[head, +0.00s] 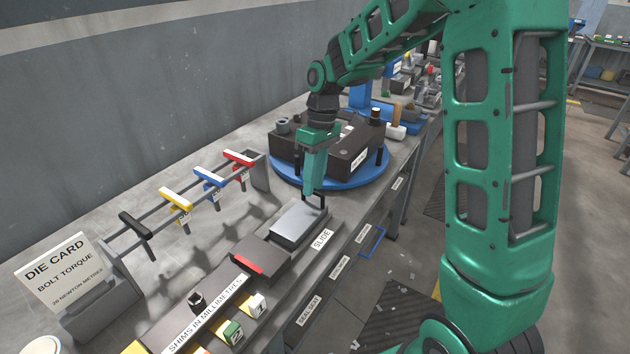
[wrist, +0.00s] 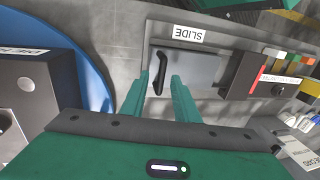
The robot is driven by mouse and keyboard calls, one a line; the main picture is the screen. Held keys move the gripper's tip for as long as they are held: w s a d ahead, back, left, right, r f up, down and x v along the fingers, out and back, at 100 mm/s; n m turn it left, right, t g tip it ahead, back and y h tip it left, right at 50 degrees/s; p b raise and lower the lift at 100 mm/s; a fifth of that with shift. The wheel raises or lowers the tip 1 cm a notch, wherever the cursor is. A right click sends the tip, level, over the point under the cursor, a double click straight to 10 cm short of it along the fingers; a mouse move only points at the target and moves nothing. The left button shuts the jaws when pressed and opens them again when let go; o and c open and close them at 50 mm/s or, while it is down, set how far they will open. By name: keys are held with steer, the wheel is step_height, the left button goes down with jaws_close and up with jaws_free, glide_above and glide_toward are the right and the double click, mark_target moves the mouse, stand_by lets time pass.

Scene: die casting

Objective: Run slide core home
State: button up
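The slide core is a flat grey plate (head: 300,222) in a dark track labelled SLIDE. It also shows in the wrist view (wrist: 203,68). A black bar handle (wrist: 162,73) stands at its end away from a dark block (head: 247,262) with a red stripe. The plate's other end meets this block. My gripper (head: 314,193) points down at the handle end. In the wrist view its two green fingers (wrist: 160,80) are apart, with the handle appearing between their tips. I see no finger clearly touching it, and I cannot tell the height gap.
A blue turntable (head: 340,182) carrying a dark die block stands just behind my gripper. A rack (head: 185,205) of coloured T-handled tools and a die card (head: 62,275) are to the left. Numbered shims (head: 235,330) lie in front. The bench's right edge is close to the track.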

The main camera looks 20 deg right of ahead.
jaws_close()
glide_above(290, 226)
steer(key=shift+f, duration=0.1)
stand_by(0.4)
jaws_free()
step_height(290, 226, up, 11)
steer(key=w+d, duration=0.1)
steer(key=shift+w+d+f, duration=0.2)
steer(key=shift+d, duration=0.15)
